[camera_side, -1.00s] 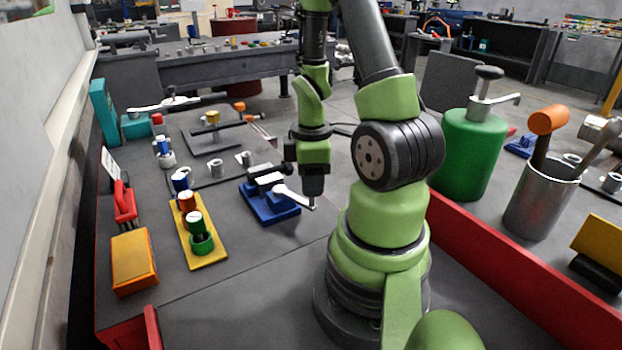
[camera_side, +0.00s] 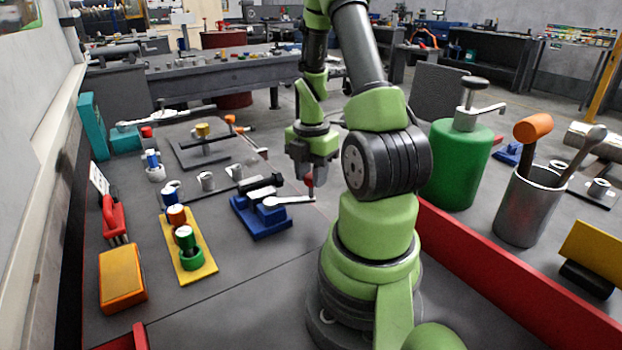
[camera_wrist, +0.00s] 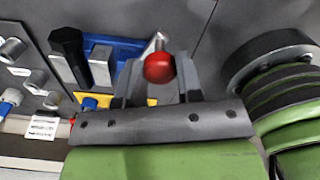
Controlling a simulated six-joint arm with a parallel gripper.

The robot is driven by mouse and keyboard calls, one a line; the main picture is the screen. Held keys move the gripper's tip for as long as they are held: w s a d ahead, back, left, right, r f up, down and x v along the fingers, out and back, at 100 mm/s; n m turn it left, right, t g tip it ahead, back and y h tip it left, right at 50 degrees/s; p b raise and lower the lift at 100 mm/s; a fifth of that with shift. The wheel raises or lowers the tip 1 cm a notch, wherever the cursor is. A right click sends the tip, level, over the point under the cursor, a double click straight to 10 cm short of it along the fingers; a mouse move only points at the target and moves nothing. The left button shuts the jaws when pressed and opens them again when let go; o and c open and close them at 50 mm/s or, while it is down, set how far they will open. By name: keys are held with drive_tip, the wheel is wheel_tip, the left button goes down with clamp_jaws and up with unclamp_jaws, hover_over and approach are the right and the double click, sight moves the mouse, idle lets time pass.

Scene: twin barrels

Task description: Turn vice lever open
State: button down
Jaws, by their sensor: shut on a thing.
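The blue vice (camera_side: 262,222) sits on the grey worktop, with a black jaw part (camera_side: 262,186) on top. Its silver lever (camera_side: 290,200) points right in the side view and ends in a red knob (camera_side: 309,181). My gripper (camera_side: 311,186) is at that lever end, pointing down and shut on the knob. In the wrist view the red knob (camera_wrist: 159,67) shows between my two fingers (camera_wrist: 159,80), with the silver lever (camera_wrist: 157,43) behind it. The vice's blue base (camera_wrist: 127,50) lies just beyond. Part of the fingertips is hidden in the side view.
A yellow board (camera_side: 188,255) with coloured cylinders stands left of the vice, with an orange box (camera_side: 122,278) and a red tool (camera_side: 113,216) beyond it. A red wall edge (camera_side: 500,260) runs right of my base. The worktop in front of the vice is clear.

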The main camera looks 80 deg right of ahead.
drive_tip(key=shift+w+d+n, duration=0.35)
drive_tip(key=shift+d+n, duration=0.2)
drive_tip(key=shift+n, duration=0.3)
drive_tip(key=shift+w+d+n, duration=0.35)
drive_tip(key=shift+d+n, duration=0.2)
drive_tip(key=shift+n, duration=0.25)
drive_tip(key=shift+w+d+n, duration=0.35)
drive_tip(key=shift+d+n, duration=0.2)
drive_tip(key=shift+n, duration=0.3)
drive_tip(key=c, duration=0.8)
unclamp_jaws()
wheel_tip(320, 180, up, 10)
